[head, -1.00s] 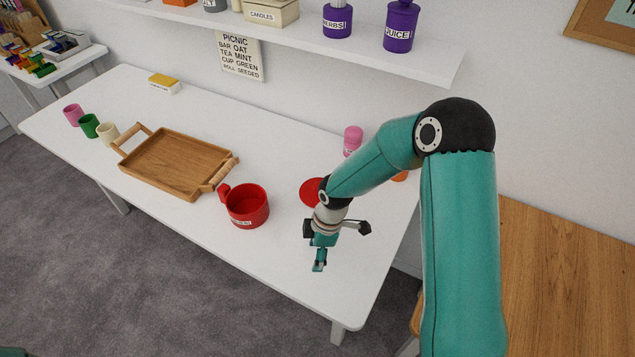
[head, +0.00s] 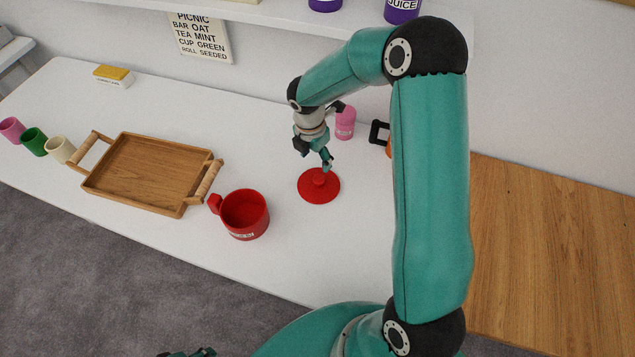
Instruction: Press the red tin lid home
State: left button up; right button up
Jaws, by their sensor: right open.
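The red lid (head: 319,186), a flat disc with a small raised knob, lies on the white table. The red tin (head: 244,214), round with a side handle and a small label, stands to its left with its top open. The lid is apart from the tin. My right gripper (head: 327,166) is open and points down just above the lid's knob. I cannot tell whether it touches the knob. A dark part at the bottom edge may be my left gripper (head: 189,353), mostly cut off by the frame.
A wooden tray (head: 150,170) with two handles lies left of the tin. A pink bottle (head: 345,123) and a black-handled object (head: 379,133) stand behind the lid. Small cups (head: 34,141) stand at far left. The table in front of the lid is clear.

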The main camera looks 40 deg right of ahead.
aim_at(319, 178)
jog(key=f+b, duration=0.1)
jog(key=f, duration=0.1)
jog(key=f+b, duration=0.1)
jog(key=f, duration=0.1)
jog(key=d+f+b, duration=0.1)
jog(key=f, duration=0.1)
jog(key=shift+f, duration=0.15)
notch_tip(319, 178, down, 5)
jog(key=b, duration=0.4)
jog(key=shift+w+d+f, duration=0.1)
jog(key=shift+d, duration=0.05)
jog(key=c, duration=1.2)
jog(key=shift+r, duration=0.25)
notch_tip(319, 178, up, 20)
jog(key=shift+f+b, duration=0.15)
jog(key=shift+b, duration=0.4)
